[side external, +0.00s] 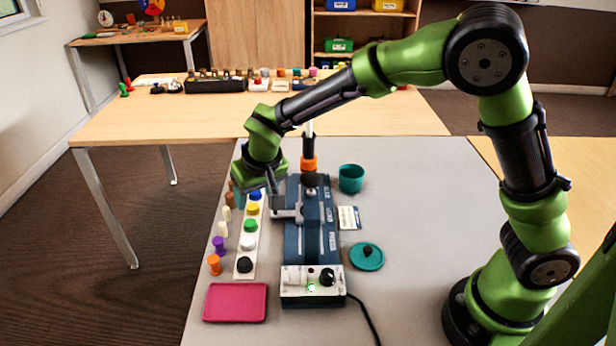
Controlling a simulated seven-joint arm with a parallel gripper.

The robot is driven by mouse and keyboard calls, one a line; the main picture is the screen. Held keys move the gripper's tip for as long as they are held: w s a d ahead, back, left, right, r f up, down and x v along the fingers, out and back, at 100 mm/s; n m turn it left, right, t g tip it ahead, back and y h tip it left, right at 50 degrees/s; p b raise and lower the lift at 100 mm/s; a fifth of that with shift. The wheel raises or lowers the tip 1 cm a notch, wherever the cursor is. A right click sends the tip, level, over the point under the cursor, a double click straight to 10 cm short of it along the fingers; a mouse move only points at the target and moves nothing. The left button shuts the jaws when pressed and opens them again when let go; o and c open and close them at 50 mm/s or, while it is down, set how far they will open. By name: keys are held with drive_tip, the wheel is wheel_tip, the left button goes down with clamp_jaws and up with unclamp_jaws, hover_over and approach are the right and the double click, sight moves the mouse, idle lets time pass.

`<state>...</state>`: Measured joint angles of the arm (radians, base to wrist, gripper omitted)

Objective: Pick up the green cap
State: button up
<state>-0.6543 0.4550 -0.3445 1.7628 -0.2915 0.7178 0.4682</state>
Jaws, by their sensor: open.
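The green cap (250,226) sits on a white strip (236,277), in a row with a yellow cap (253,209) behind it and a white cap (248,243) in front. My gripper (274,202) is open, above and behind the green cap, slightly to its right, close to the left side of the blue device. I see nothing held in it. The fingertips are small and partly blend with the grey parts of the device.
A blue device (311,240) with a control box (312,285) stands right of the strip. Several pegs, including a purple one (218,245) and an orange one (214,265), stand left. A pink tray (236,303), teal cup (351,178) and teal lid (366,257) are nearby.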

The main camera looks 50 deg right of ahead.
approach(250, 223)
drive_tip(key=x, duration=0.2)
drive_tip(key=shift+w+d+f, duration=0.2)
drive_tip(key=shift+d+f, duration=0.05)
drive_tip(key=x, duration=0.5)
drive_tip(key=shift+a+f, duration=0.2)
drive_tip(key=shift+f, duration=0.15)
clamp_jaws()
